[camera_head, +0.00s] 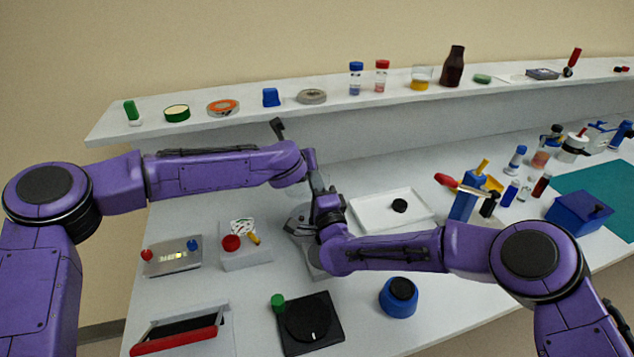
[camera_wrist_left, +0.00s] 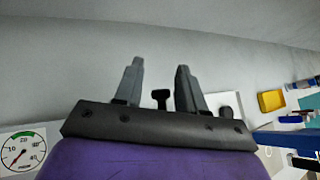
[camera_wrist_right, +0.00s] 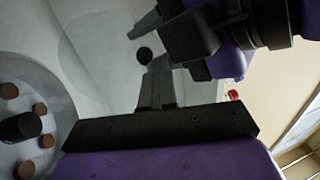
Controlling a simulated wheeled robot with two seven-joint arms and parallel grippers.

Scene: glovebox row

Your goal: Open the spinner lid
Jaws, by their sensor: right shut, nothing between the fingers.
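The spinner (camera_head: 299,223) is a grey machine in the middle of the bench, partly covered by my arms. In the right wrist view its round rotor (camera_wrist_right: 28,150) shows at the left edge, with several brown-capped tubes around a black hub. I cannot tell the lid's position clearly. My right gripper (camera_head: 322,192) is over the spinner; its fingers (camera_wrist_right: 155,85) are together and empty. My left gripper (camera_wrist_left: 160,70) is open, with fingers apart. A black T-shaped knob (camera_wrist_left: 160,97) shows between them, apparently beyond them; contact cannot be told.
A white tray (camera_head: 365,221) with a black puck lies right of the spinner. A box with a red button (camera_head: 245,258), a black plate device (camera_head: 325,337) and a blue round pot (camera_head: 398,304) stand in front. A shelf (camera_head: 205,128) runs behind. My two hands are close together.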

